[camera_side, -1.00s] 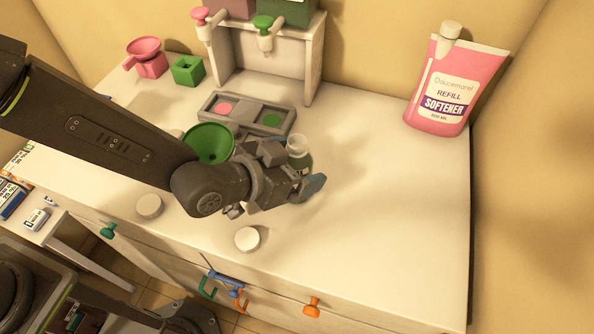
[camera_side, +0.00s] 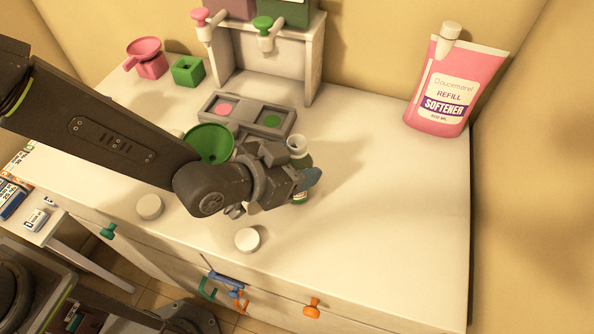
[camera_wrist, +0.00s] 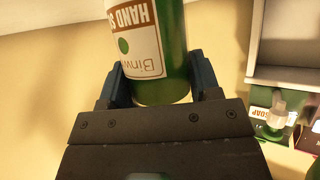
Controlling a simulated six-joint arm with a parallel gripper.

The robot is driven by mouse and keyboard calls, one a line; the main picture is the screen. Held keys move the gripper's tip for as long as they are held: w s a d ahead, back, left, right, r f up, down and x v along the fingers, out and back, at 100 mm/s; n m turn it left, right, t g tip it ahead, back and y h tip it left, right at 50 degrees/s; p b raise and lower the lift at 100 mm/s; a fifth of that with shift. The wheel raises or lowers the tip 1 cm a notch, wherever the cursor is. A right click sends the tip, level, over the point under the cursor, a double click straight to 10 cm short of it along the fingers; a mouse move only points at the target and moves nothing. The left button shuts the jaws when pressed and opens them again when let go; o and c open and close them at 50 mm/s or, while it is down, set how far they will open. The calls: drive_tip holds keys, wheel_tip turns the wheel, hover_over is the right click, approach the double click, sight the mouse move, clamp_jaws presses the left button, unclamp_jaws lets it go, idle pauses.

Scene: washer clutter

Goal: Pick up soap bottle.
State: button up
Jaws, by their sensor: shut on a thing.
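The soap bottle is green with a white label reading "HAND S…" in the wrist view (camera_wrist: 165,80). Its pale open neck shows above my gripper in the side view (camera_side: 297,145), and a bit of its lower part shows below. My gripper (camera_side: 303,178) is shut on the bottle, with one blue finger on each side of it in the wrist view (camera_wrist: 155,82). The bottle looks upright at the worktop; whether its base touches the surface is hidden.
A green funnel (camera_side: 208,142) is just left of my gripper. A grey tray (camera_side: 247,113) and a white dispenser stand (camera_side: 314,65) are behind. White round lids (camera_side: 247,239) lie in front. A pink softener pouch (camera_side: 440,95) stands back right. The worktop's right side is clear.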

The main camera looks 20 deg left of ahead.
drive_tip(key=shift+r, duration=0.15)
wheel_tip(320, 180, up, 10)
drive_tip(key=shift+f, duration=0.1)
idle(0.3)
idle(0.4)
